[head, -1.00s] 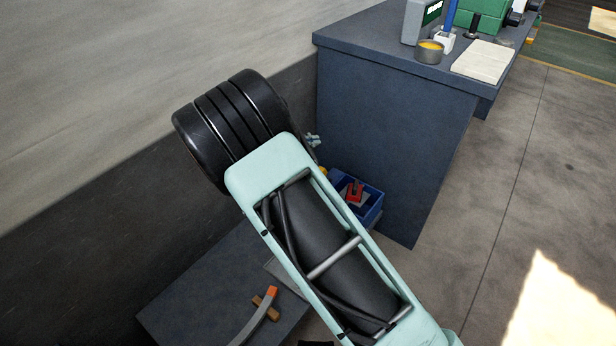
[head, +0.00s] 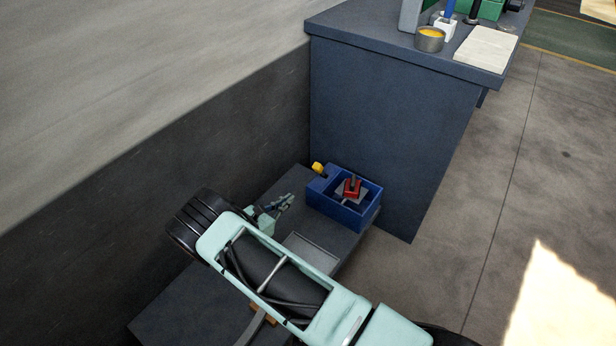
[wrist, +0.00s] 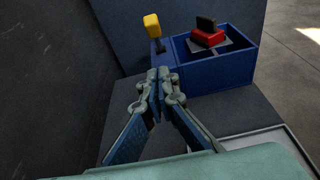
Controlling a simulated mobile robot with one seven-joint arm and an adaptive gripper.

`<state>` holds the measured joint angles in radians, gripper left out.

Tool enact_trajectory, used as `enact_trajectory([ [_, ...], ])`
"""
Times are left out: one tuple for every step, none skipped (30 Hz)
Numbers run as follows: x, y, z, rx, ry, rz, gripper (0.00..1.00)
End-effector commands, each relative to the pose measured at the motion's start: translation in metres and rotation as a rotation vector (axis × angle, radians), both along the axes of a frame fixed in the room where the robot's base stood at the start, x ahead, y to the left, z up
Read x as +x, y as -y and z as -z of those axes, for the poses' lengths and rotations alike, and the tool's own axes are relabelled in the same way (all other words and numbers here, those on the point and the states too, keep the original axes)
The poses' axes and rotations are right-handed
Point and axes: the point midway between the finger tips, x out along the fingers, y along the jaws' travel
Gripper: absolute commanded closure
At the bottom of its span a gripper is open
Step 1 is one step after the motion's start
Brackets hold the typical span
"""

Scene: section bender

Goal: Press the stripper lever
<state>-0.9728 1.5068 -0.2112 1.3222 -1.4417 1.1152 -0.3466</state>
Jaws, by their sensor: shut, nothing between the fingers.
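A lever with a yellow knob (head: 318,168) stands at the left back corner of a blue box (head: 368,215). In the wrist view the yellow knob (wrist: 152,25) is on a short dark stem beside the blue box (wrist: 225,75). I take this to be the stripper lever. My gripper (head: 289,200) is shut and empty, to the left and in front of the box. In the wrist view my gripper's fingertips (wrist: 158,74) meet below the knob in the picture; whether they touch the lever's base I cannot tell.
A red part (head: 352,188) sits in the blue box. A grey tray (head: 312,250) lies in front of it on the dark low surface (head: 165,318). A dark wall (head: 240,140) rises at left, a tall blue-grey bench (head: 400,120) behind. An orange-brown piece (head: 262,314) is partly hidden by my arm.

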Motion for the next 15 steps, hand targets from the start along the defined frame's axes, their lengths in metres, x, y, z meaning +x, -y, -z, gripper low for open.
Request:
enact_trajectory([
  [0.000,0.000,0.000,-0.001,0.000,-0.001,1.00],
  [0.000,0.000,0.000,0.000,0.000,-0.001,1.00],
  [0.000,0.000,0.000,0.000,0.000,0.000,1.00],
  [0.000,0.000,0.000,0.000,0.000,0.000,1.00],
  [0.000,0.000,0.000,0.001,0.001,0.000,1.00],
  [0.000,0.000,0.000,0.001,0.001,0.000,1.00],
  [0.000,0.000,0.000,0.001,0.001,0.000,1.00],
  [0.000,0.000,0.000,0.001,0.001,0.000,1.00],
  [0.001,0.001,0.000,0.001,0.000,0.001,1.00],
  [0.002,0.002,0.001,0.001,0.001,0.001,1.00],
  [0.004,0.003,0.002,0.001,0.001,0.001,1.00],
  [0.007,0.005,0.003,0.001,0.001,0.002,1.00],
  [0.009,0.007,0.004,0.001,0.001,0.002,1.00],
  [0.013,0.009,0.006,0.002,0.000,0.003,1.00],
  [0.018,0.013,0.008,0.001,0.000,0.004,1.00],
])
